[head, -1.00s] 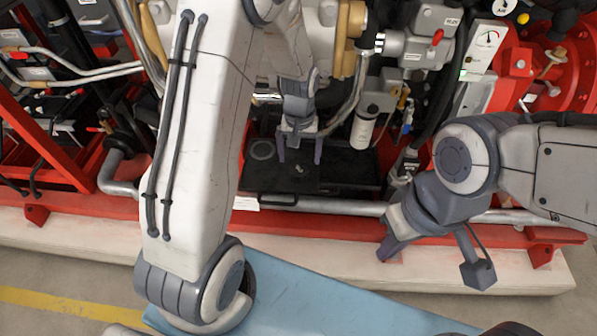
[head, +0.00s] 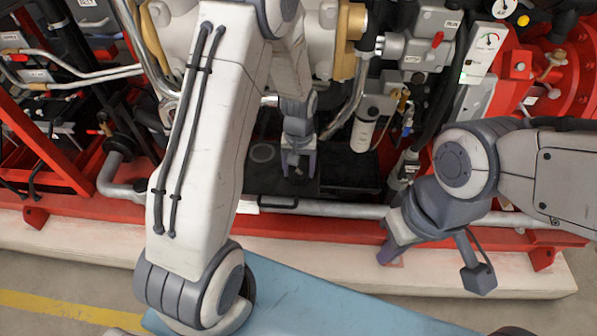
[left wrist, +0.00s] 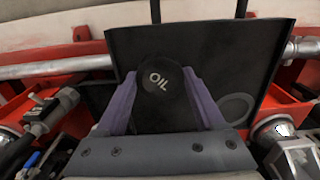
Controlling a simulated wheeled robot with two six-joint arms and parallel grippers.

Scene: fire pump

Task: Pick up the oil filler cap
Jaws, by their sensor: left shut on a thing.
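The oil filler cap (left wrist: 161,82) is a black round cap with white OIL lettering, seen close up in the left wrist view. My left gripper (left wrist: 160,96) is shut on it, one purple finger at each side. In the head view my left gripper (head: 298,168) is over the black tray, and the cap between its fingers is too small to make out clearly. I cannot tell whether the cap touches the tray. My right gripper (head: 391,252) hangs over the white plinth edge at the right; its finger gap is not clear.
The black tray (head: 350,182) sits behind a grey pipe (head: 330,207) and the red base frame. A white cylinder (head: 362,134) and hoses stand right of my left gripper. A pale ring mark (left wrist: 236,108) lies on the tray. A blue surface (head: 300,295) is in front.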

